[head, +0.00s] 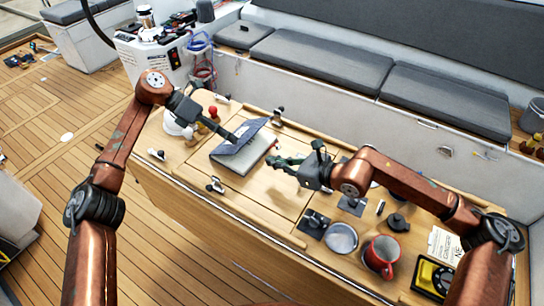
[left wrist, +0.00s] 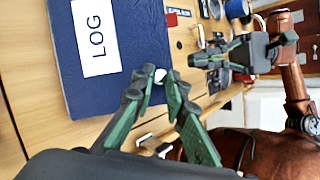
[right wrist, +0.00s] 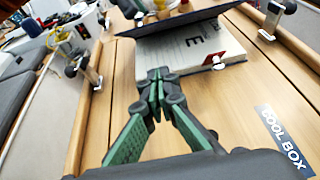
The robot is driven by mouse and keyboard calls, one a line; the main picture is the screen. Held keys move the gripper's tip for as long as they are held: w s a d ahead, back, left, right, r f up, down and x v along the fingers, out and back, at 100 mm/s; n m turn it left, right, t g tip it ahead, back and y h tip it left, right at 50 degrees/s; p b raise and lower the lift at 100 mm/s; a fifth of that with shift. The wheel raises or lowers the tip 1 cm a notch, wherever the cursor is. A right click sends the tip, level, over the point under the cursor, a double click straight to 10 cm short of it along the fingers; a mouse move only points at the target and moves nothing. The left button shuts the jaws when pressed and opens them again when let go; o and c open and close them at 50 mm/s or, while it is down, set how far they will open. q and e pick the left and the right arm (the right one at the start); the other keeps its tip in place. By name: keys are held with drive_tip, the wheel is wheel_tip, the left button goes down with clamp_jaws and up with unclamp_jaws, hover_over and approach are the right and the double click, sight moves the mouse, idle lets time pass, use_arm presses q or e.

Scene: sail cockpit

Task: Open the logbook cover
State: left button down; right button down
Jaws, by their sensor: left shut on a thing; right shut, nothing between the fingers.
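The logbook (head: 243,163) lies on the wooden table with its blue cover (head: 252,128) partly raised, tilted above the pages. In the left wrist view the cover (left wrist: 110,95) carries a white LOG label. My left gripper (head: 234,138) is shut on the cover's edge; its fingertips also show in the left wrist view (left wrist: 160,75). In the right wrist view the raised cover appears as a dark edge over printed pages (right wrist: 185,55) with a red tab (right wrist: 215,62). My right gripper (head: 273,162) is shut and empty, just right of the book; its tips point at the book in the right wrist view (right wrist: 157,75).
A red mug (head: 381,255), a round metal dish (head: 341,238) and a yellow device (head: 433,277) stand on the table's right. Metal cleats (head: 215,185) stand around the book. A red-topped item (head: 213,112) is behind it to the left. The tabletop directly in front is mostly clear.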

use_arm(q)
drive_tip(key=shift+s+r, duration=0.25)
drive_tip(key=shift+s, duration=0.15)
use_arm(e)
drive_tip(key=x, duration=0.6)
drive_tip(key=shift+a, duration=0.5)
use_arm(q)
drive_tip(key=shift+w+a+f, duration=0.1)
drive_tip(key=shift+w+f, duration=0.05)
drive_tip(key=shift+w, duration=0.1)
use_arm(e)
drive_tip(key=shift+w+a+r, duration=0.65)
drive_tip(key=shift+w+r, duration=0.15)
use_arm(q)
drive_tip(key=shift+s, duration=0.15)
use_arm(e)
drive_tip(key=shift+w+a+r, duration=0.1)
drive_tip(key=shift+a+r, duration=0.2)
drive_tip(key=shift+r, duration=0.4)
